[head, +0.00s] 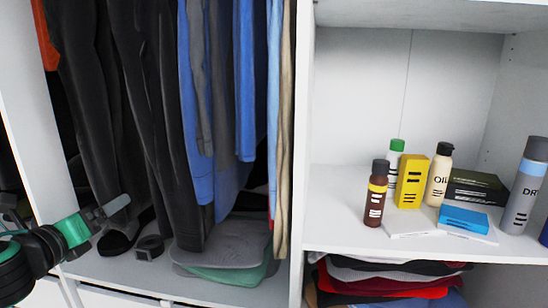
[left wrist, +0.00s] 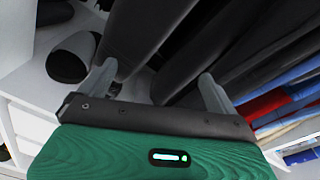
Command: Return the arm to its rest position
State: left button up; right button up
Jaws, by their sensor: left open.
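My left gripper (head: 114,207) comes in from the left in the head view, in front of the left side of the wardrobe's hanging compartment. It points toward the dark hanging trousers (head: 98,110). In the left wrist view its two fingers (left wrist: 158,90) stand apart with nothing held between them. Dark trouser legs (left wrist: 143,35) hang just beyond and between the fingers; I cannot tell whether they touch. My right gripper is in neither view.
Blue garments (head: 200,120) hang farther right. A divider (head: 303,150) separates a shelf (head: 335,215) with several bottles and boxes. Folded clothes (head: 385,283) lie below it. The upper shelf space is free.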

pick_arm(q)
jog(key=s+d+f+n+g+y, duration=0.1)
jog(key=s+d+f+n+g, duration=0.15)
jog(key=f+n, duration=0.45)
jog(key=s+d+f+n+g, duration=0.1)
jog(key=s+d+f+n, duration=0.2)
jog(key=f, duration=0.8)
jog(key=s+d+f+n+g+y, duration=0.1)
jog(key=d+f+n+g, duration=0.1)
jog(key=f+n, duration=0.55)
jog(key=s+d+f+n+g+h, duration=0.1)
jog(key=s+d+f+n+g, duration=0.4)
jog(key=s+f, duration=0.45)
jog(key=s+d+f+n+g, duration=0.3)
jog(key=s+f+n, duration=0.45)
jog(key=s, duration=0.35)
notch_tip(320, 180, down, 32)
jog(key=g, duration=0.1)
jog(key=s+a+f+m+g, duration=0.1)
jog(key=s+a+f, duration=0.2)
jog(key=s+f, duration=1.5)
jog(key=shift+s+a, duration=0.15)
jog(key=shift+s, duration=0.4)
